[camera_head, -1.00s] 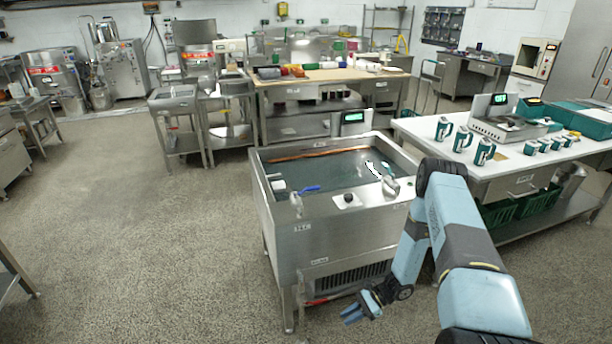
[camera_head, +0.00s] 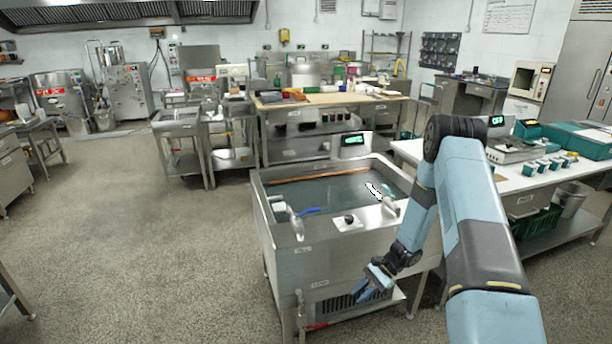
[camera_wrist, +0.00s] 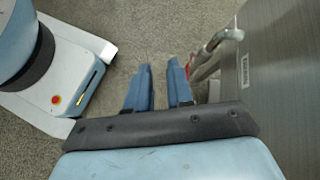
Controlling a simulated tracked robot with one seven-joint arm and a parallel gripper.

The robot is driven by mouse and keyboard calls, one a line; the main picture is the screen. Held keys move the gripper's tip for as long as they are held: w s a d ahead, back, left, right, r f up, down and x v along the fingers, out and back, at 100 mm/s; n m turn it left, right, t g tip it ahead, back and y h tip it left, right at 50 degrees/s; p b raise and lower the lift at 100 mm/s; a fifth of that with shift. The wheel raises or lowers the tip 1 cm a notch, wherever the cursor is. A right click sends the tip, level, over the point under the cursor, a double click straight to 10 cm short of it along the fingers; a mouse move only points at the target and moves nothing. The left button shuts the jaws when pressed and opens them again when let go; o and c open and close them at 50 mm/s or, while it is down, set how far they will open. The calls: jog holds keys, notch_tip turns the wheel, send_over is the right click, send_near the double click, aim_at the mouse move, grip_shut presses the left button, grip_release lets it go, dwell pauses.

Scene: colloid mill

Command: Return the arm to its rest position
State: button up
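My blue arm reaches in from the lower right of the head view, with its elbow raised in front of the white-topped table. My gripper (camera_head: 372,284) hangs low in front of the steel basin's front side. In the wrist view my gripper (camera_wrist: 159,65) points down towards the floor. Its two blue fingers stand apart with bare floor showing between them, and they hold nothing.
The steel water basin (camera_head: 290,262) stands close to my gripper; its side and a metal pipe (camera_wrist: 215,45) show at the right of the wrist view. A white-topped table (camera_head: 575,172) is at the right. The floor (camera_head: 140,250) at left is clear.

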jog(key=s+d+r+n+t+h, duration=0.1)
jog(key=s+r+n+h, duration=0.15)
jog(key=r, duration=1.45)
jog(key=s+d+r+n+t+h, duration=0.1)
jog(key=s+r+n+t+h, duration=0.2)
jog(key=r, duration=1.5)
jog(key=s+d+r+n+t+h, duration=0.3)
jog(key=s+r+n+t+h, duration=0.1)
jog(key=s+r, duration=1.4)
jog(key=s+n+t, duration=0.1)
jog(key=s, duration=0.3)
jog(key=shift+d+r, duration=0.2)
jog(key=shift+r, duration=0.15)
jog(key=shift+s, duration=0.1)
